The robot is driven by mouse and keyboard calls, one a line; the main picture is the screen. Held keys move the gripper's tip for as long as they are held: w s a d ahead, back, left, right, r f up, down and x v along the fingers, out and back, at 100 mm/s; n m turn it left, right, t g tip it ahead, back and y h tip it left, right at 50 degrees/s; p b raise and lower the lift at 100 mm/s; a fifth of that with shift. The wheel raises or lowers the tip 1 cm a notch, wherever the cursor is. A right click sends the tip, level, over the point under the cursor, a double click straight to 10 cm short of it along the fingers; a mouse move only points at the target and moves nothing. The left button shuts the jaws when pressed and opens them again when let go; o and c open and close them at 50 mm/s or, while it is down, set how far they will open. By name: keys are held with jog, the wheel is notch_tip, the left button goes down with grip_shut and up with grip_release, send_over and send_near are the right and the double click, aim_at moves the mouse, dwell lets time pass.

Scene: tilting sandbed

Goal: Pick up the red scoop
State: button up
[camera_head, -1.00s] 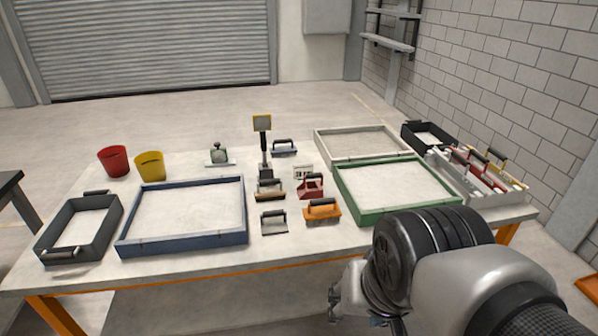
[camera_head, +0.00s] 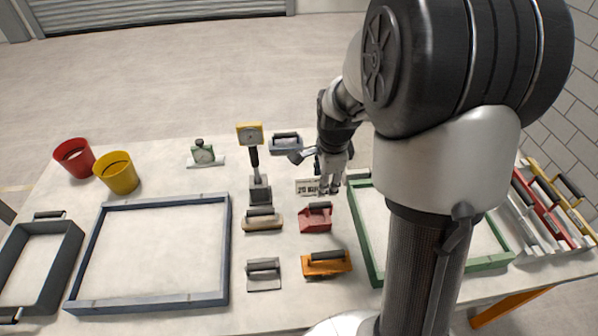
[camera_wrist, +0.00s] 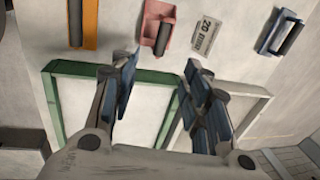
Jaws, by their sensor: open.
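The red scoop (camera_head: 315,218) lies on the table between the blue-framed and green-framed trays, with its dark handle on top. It also shows in the wrist view (camera_wrist: 155,24) at the top centre, beyond my fingertips. My gripper (camera_head: 330,180) hangs above the table, up and slightly right of the scoop in the head view. In the wrist view its two fingers (camera_wrist: 158,70) are spread wide with nothing between them. My gripper does not touch the scoop.
An orange float (camera_head: 326,263) lies just in front of the scoop, and a tan-based float (camera_head: 263,220) is to its left. A small printed card (camera_head: 307,187) lies behind it. A gauge on a post (camera_head: 254,160) stands upright nearby. The green frame (camera_head: 366,235) is close on the right.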

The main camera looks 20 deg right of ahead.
jog(key=b, duration=0.4)
send_over(320, 204)
jog(key=s, duration=0.2)
jog(key=f, duration=1)
jog(key=shift+w+a+f, duration=0.15)
jog(key=shift+a+f, duration=0.2)
jog(key=shift+f, duration=0.05)
jog(key=f, duration=0.2)
jog(key=w+f+b, duration=0.1)
jog(key=f, duration=0.1)
jog(key=w+f+b, duration=0.1)
jog(key=f, duration=0.1)
jog(key=shift+d+f, duration=0.1)
jog(key=shift+d, duration=0.2)
jog(key=shift+c, duration=0.4)
grip_shut()
